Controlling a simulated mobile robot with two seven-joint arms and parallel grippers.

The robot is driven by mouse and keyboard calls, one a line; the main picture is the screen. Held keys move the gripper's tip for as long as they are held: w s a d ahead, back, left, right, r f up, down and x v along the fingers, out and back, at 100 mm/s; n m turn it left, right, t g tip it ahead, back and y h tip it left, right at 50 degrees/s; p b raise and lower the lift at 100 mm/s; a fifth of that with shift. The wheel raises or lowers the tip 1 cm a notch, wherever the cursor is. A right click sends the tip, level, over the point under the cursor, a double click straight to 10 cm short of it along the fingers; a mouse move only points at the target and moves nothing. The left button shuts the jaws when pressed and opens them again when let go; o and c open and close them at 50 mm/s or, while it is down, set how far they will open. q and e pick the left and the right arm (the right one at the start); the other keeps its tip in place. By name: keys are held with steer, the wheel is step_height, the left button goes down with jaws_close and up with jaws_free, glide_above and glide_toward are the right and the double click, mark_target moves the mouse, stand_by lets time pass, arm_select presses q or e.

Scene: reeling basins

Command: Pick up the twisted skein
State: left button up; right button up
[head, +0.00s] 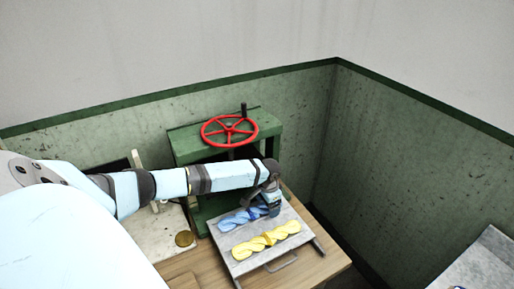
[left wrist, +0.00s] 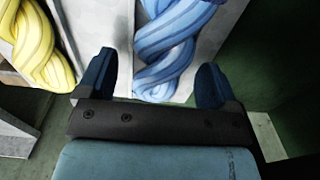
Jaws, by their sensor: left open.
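A blue twisted skein (head: 238,219) and a yellow twisted skein (head: 265,241) lie side by side on a grey tray (head: 240,265). My left gripper (head: 272,207) is at the right end of the blue skein and partly covers it. In the left wrist view, the open fingers of my left gripper (left wrist: 155,80) stand on either side of the blue skein (left wrist: 168,55), apart from it as far as I can tell. The yellow skein (left wrist: 38,45) is off to the left there. My right gripper is not in view.
The tray rests on a wooden table (head: 328,262). A green press with a red handwheel (head: 229,131) stands behind it. A small brass-coloured disc (head: 185,239) lies on a pale board at left. Green walls (head: 385,160) close the corner; a grey surface (head: 482,265) is at far right.

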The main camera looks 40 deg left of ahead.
arm_select(q)
steer(key=c, duration=1)
